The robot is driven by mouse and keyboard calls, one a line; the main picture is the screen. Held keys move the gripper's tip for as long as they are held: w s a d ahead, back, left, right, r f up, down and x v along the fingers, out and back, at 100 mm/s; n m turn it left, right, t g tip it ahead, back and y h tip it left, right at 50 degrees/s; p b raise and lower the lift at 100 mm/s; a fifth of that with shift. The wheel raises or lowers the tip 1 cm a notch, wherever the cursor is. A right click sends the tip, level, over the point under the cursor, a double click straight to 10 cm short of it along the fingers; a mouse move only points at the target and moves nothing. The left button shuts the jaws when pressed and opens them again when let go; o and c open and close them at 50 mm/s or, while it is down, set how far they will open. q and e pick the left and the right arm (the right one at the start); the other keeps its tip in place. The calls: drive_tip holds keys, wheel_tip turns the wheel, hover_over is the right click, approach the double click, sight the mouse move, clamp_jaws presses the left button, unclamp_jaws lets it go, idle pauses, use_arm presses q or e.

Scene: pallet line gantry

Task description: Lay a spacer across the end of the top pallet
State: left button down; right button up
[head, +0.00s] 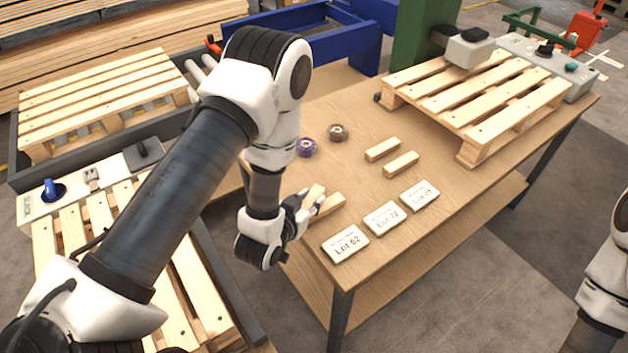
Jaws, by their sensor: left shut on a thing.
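My left gripper (307,202) is shut on a light wooden spacer (316,191) at the left part of the wooden table. Another spacer (330,206) lies close beside it; the fingers hide part of both. Two more spacers (382,149) (402,164) lie apart near the table's middle. One slatted pallet (500,88) sits at the table's far right end. Another pallet (95,100) is at the upper left, and a third (190,285) at the lower left is partly hidden by my left arm. My right arm shows at the right edge; its gripper is out of frame.
Three label plates (345,244) (384,218) (420,196) lie along the table's front edge. A grey control box (580,80) and green post (420,35) stand by the table pallet.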

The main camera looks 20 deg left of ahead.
use_arm(q)
drive_tip(key=a+m+h, duration=0.1)
drive_tip(key=a, duration=0.1)
drive_tip(key=a+h, duration=0.1)
drive_tip(key=a, duration=0.2)
drive_tip(key=a+m+h, duration=0.1)
drive_tip(key=a, duration=0.1)
drive_tip(key=shift+s+a+r+m, duration=0.15)
drive_tip(key=shift+s+m, duration=0.15)
drive_tip(key=s+a+m+g+h, duration=0.1)
drive_tip(key=s+a+m+h, duration=0.1)
drive_tip(key=s+a, duration=0.3)
drive_tip(key=shift+f+m+g+h, duration=0.4)
drive_tip(key=shift+m, duration=0.1)
